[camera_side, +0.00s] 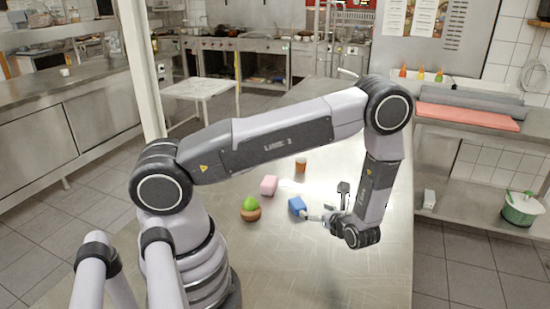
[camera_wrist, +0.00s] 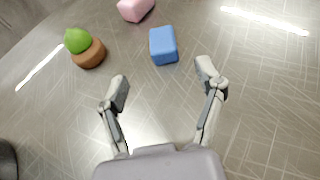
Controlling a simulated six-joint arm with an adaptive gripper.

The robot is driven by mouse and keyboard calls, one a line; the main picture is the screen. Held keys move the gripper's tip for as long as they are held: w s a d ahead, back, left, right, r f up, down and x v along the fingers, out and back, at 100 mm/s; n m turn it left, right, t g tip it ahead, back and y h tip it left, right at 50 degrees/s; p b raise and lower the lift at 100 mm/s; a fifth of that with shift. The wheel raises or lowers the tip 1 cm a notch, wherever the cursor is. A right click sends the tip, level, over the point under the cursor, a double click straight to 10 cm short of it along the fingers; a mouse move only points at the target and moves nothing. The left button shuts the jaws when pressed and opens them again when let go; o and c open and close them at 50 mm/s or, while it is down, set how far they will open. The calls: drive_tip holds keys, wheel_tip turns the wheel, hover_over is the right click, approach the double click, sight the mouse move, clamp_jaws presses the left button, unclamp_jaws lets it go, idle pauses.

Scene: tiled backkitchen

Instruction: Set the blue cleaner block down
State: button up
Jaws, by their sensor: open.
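The blue cleaner block (camera_wrist: 163,45) rests on the steel table, just beyond my fingertips and between their lines in the wrist view. In the side view the blue block (camera_side: 297,206) lies on the table to the left of my gripper (camera_side: 314,217). In the wrist view my gripper (camera_wrist: 162,85) is open and empty, its two fingers spread wide. A gap of bare table shows between the fingertips and the block.
A pink block (camera_side: 269,185) and a brown bowl (camera_side: 250,213) with a green round thing (camera_side: 251,202) in it stand left of the blue block. An orange-brown cup (camera_side: 301,164) stands farther back. The table (camera_side: 330,275) is clear at the front.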

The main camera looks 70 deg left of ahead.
drive_tip(key=s+d+r+n+g+h, duration=0.15)
drive_tip(key=r+n, duration=0.25)
drive_tip(key=r, duration=0.4)
drive_tip(key=s+r+n+h, duration=0.2)
drive_tip(key=r+n, duration=0.1)
drive_tip(key=r, duration=0.4)
drive_tip(key=s+d+r+n+h, duration=0.15)
drive_tip(key=r+n, duration=0.25)
drive_tip(key=r, duration=0.4)
drive_tip(key=s+d+r+n+t+h, duration=0.3)
drive_tip(key=s+r+h, duration=0.1)
drive_tip(key=s+r, duration=0.2)
drive_tip(key=s+d+r+n+t+h, duration=0.3)
drive_tip(key=s+r, duration=0.3)
drive_tip(key=s, duration=0.2)
drive_tip(key=shift+s+d+r+n+t+h, duration=0.15)
drive_tip(key=shift+s+d+n+t+h, duration=0.35)
drive_tip(key=shift+h, duration=0.2)
